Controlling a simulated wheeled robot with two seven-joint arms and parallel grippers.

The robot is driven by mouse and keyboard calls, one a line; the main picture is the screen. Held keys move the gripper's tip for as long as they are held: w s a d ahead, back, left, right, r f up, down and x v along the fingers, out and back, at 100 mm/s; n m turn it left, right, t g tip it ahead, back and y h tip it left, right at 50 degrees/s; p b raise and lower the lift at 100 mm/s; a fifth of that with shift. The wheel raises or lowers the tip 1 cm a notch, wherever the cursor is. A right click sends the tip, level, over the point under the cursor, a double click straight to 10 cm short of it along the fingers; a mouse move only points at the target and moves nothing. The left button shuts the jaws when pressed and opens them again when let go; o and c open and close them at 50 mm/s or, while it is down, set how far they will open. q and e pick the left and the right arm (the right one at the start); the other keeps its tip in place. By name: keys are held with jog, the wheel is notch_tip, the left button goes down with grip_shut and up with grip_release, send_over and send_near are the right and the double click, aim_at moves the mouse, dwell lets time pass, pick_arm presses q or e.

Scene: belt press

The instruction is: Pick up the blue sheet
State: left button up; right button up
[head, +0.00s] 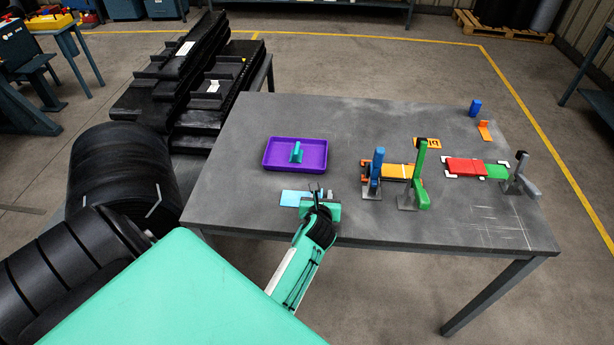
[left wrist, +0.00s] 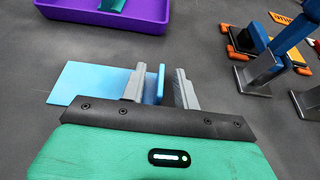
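The light blue sheet (head: 290,197) lies flat on the table near its front edge, below the purple tray. In the left wrist view the sheet (left wrist: 90,82) has an upright blue tab (left wrist: 161,82) at its right end. My left gripper (head: 318,192) is at this end of the sheet. In the left wrist view its two grey fingers (left wrist: 161,88) stand on either side of the tab. The left finger is close to the tab, and a gap shows between the tab and the right finger. My right gripper is not in view.
The purple tray (head: 272,163) holds a teal piece (head: 296,152). Right of my gripper stand a blue upright clamp (head: 377,165) and a green one (head: 420,165), near an orange plate (head: 398,171). A red sheet (head: 465,167) and a grey clamp (head: 519,175) are further right.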

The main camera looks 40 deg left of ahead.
pick_arm(q)
grip_shut()
jog(key=shift+r, duration=0.1)
dwell(0.3)
notch_tip(320, 180, up, 20)
jog(key=shift+b, duration=0.45)
